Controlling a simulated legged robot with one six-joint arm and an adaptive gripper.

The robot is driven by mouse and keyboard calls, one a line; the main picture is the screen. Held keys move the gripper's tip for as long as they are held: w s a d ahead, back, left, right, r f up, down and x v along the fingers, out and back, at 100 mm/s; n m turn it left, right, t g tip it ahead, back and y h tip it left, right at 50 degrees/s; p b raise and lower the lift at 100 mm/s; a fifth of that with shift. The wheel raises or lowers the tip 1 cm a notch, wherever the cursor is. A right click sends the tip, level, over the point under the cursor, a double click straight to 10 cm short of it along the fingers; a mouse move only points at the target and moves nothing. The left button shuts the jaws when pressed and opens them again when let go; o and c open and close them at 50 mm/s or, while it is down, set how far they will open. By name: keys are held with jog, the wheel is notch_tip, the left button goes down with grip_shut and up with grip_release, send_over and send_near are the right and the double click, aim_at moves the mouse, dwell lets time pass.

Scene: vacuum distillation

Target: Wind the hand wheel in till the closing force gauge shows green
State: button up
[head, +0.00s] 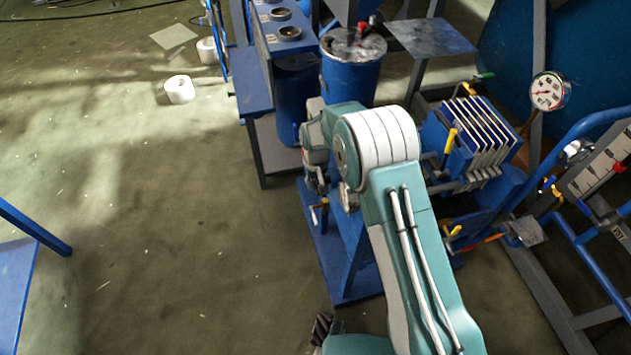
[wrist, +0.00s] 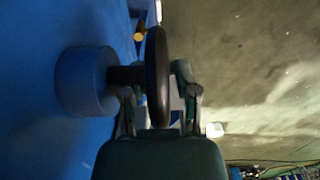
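In the wrist view a dark hand wheel (wrist: 157,80) stands edge-on, on a short dark shaft from a blue round hub (wrist: 84,80). My gripper (wrist: 157,98) has one finger on each side of the rim. The fingers are apart, with a visible gap between the left finger and the wheel; the right finger is close to it, and contact is unclear. In the head view my arm hides the wheel. A round white gauge (head: 549,91) with red on its face stands at the right; its reading is too small to tell. I cannot tell whether it is the closing force gauge.
A blue plate stack (head: 478,138) with yellow-handled valves stands right of my arm. A blue drum (head: 350,75) stands behind it. Blue frame tubes (head: 583,135) crowd the right. Open green floor (head: 170,240) lies at the left, with a white roll (head: 179,89) on it.

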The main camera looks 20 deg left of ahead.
grip_shut()
jog(key=shift+t+y, duration=0.4)
jog(key=shift+t, duration=0.2)
jog(key=o, duration=0.6)
grip_release()
jog(key=shift+f, duration=0.1)
jog(key=shift+c, duration=0.2)
